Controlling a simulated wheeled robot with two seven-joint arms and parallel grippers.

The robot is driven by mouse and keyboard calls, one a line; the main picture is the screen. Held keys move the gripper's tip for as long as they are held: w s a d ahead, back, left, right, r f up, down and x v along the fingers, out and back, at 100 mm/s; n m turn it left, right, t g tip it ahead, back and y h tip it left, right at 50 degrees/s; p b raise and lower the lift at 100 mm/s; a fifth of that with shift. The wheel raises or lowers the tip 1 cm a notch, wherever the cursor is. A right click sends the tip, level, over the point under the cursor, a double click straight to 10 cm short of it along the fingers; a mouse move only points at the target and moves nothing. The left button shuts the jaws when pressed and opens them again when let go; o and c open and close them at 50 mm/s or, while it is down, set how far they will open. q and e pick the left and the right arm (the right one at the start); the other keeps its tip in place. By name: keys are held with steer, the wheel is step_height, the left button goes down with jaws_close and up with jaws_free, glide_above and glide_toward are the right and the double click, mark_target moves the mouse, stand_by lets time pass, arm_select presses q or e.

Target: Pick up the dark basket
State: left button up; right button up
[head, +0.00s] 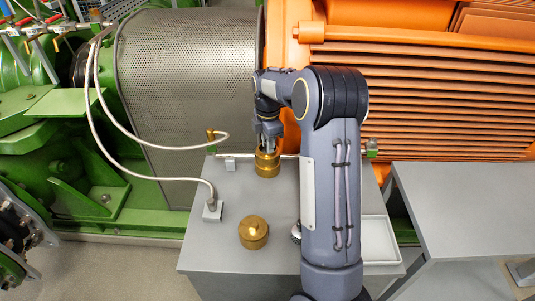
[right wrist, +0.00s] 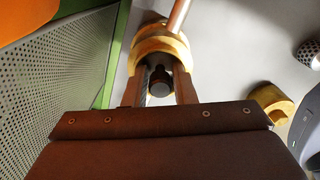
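My right gripper (head: 267,140) points down into the top of a brass housing (head: 267,162) on the grey bench. In the right wrist view its two fingers (right wrist: 160,88) stand apart at the brass ring (right wrist: 160,45). A small dark round piece (right wrist: 158,78) sits between them; it may be the top of the dark basket, but the rest is hidden. A thin gap seems to show beside it, and I see no clear grip. A speckled, mesh-like round piece (right wrist: 312,55) lies at the right edge of the wrist view. My left gripper is not seen.
A brass cap (head: 253,232) stands on the grey bench (head: 215,245). A pale tray (head: 380,240) is right of my arm. A thin pipe meets the housing, and white hoses (head: 125,130) arc at the left. A perforated guard (head: 190,90) and an orange motor (head: 430,90) stand behind.

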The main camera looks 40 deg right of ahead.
steer(key=shift+f, duration=0.15)
jaws_close()
